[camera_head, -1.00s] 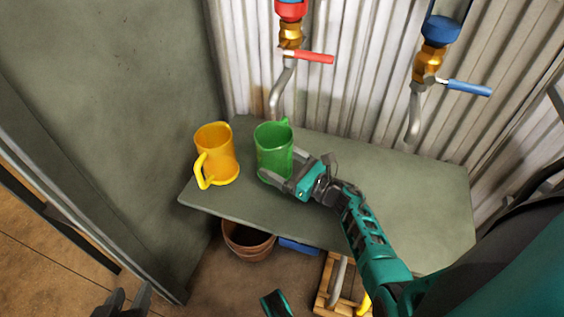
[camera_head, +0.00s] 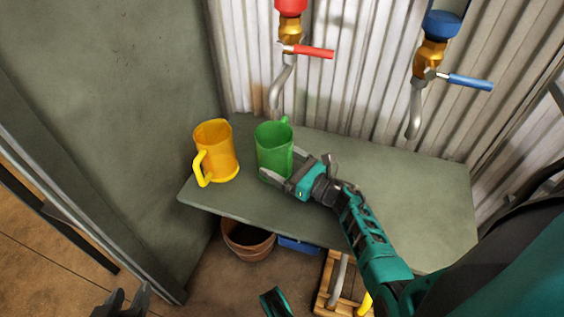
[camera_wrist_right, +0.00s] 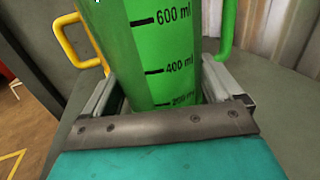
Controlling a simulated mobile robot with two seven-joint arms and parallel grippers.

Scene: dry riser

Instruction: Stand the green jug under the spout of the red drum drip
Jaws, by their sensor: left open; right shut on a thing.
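The green jug (camera_head: 274,152) stands upright, or nearly so, at the back left of the shelf; I cannot tell whether its base touches the shelf. My right gripper (camera_head: 284,172) is shut on its body from the front right. The right wrist view shows the jug (camera_wrist_right: 160,60) with its volume marks between the two fingers. The red drum drip (camera_head: 290,30) has a red lever and a bent grey spout (camera_head: 278,88). The spout's end appears just above the jug's rim in the picture. My left gripper (camera_head: 122,302) is open and empty at the bottom left.
A yellow jug (camera_head: 216,152) stands close left of the green one. The blue drip (camera_head: 436,50) hangs at the right. The shelf (camera_head: 420,200) is bare to the right. A terracotta pot (camera_head: 247,240) and a blue item sit below it. A wall closes the left.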

